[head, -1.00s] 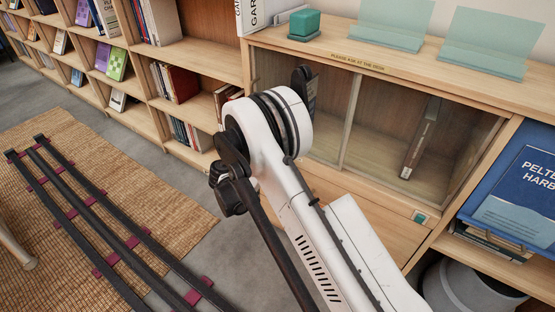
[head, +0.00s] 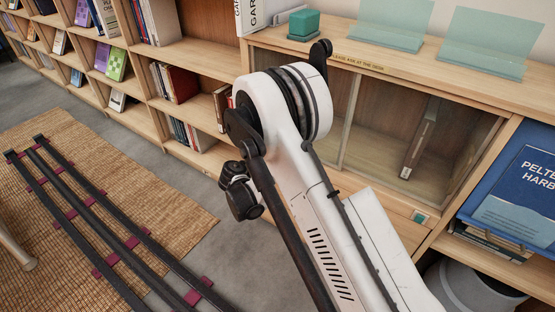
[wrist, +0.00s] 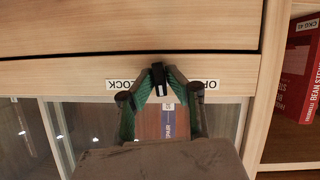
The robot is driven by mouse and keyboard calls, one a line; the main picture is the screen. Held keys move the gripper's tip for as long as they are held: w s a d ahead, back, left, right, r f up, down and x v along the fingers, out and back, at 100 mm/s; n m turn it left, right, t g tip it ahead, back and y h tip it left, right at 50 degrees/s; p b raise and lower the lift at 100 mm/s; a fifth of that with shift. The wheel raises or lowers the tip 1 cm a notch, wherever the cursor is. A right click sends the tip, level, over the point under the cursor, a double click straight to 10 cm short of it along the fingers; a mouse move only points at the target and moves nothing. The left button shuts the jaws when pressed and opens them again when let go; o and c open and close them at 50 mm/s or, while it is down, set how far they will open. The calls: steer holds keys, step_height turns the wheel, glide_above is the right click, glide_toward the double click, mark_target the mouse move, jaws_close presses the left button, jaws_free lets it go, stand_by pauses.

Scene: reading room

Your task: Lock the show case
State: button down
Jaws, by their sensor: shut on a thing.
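The show case (head: 345,165) stands right of centre in the head view, with glass doors in a wooden frame and a book behind the right pane. In the wrist view, its wooden rail (wrist: 60,75) carries an upside-down LOCK label (wrist: 124,85) on the left and a partly hidden label starting with O (wrist: 209,84) on the right. A small black knob (wrist: 159,79) sits between the labels. My gripper (wrist: 159,72) is shut on the knob, its fingers closing from both sides. The knob's exact angle is hard to tell. My arm hides the gripper in the head view.
A green block (head: 304,23) and clear stands (head: 393,25) are on the case top. Open bookshelves (head: 190,55) lie to the left, a blue display book (head: 520,190) to the right. A red book (wrist: 300,75) is beside the rail in the wrist view.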

steer(key=m+t+y, duration=0.1)
steer(key=m, duration=0.2)
steer(key=m+t+y, duration=0.2)
steer(key=m, duration=0.2)
steer(key=shift+s+d+f+y, duration=0.1)
steer(key=shift+s+d+y, duration=0.1)
steer(key=shift+y, duration=0.1)
stand_by(0.5)
steer(key=c, duration=1.8)
jaws_free()
steer(key=shift+r, duration=5.05)
